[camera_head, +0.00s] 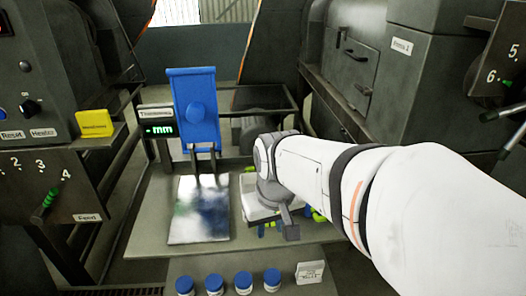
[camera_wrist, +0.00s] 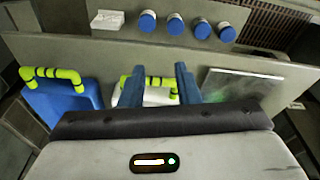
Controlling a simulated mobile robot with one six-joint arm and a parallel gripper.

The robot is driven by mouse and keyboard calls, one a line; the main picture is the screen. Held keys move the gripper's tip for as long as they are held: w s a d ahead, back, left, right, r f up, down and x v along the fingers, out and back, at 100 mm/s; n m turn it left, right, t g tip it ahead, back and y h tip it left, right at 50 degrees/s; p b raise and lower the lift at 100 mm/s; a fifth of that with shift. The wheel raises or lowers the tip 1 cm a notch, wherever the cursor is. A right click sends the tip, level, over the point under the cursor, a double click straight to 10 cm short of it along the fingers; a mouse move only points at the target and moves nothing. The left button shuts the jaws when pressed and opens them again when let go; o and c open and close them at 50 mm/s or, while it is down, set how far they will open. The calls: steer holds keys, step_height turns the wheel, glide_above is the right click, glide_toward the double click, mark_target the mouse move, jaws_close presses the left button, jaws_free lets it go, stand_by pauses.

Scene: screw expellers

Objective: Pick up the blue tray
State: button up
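The blue tray (camera_wrist: 60,105) has a yellow-green handle and shows at the left of the wrist view. In the head view my arm hides most of it, and only a bit of yellow-green shows beside the arm. A white tray (camera_wrist: 158,97), also with a yellow-green handle, sits next to it. My gripper (camera_wrist: 160,75) has its two blue fingers apart, with the white tray's handle seen between them. No contact is visible, and the height above the tray is unclear. The blue tray is to the side of the fingers, not between them.
A shiny plate (camera_head: 199,222) lies on the table under a blue thickness gauge (camera_head: 196,115). Several blue-capped jars (camera_head: 214,284) and a white labelled block (camera_head: 310,272) stand along the front. Dark machines (camera_head: 420,70) flank the table.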

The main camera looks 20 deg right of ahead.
steer(key=w+d+r+m+g+p, duration=0.2)
steer(key=w+d+r+p, duration=0.15)
steer(key=w+d, duration=0.95)
steer(key=f, duration=0.2)
steer(key=f+p, duration=0.1)
steer(key=f, duration=0.5)
steer(key=shift+w+d, duration=0.3)
steer(key=shift+d, duration=0.1)
steer(key=shift+c, duration=0.2)
steer(key=shift+r, duration=0.1)
jaws_close()
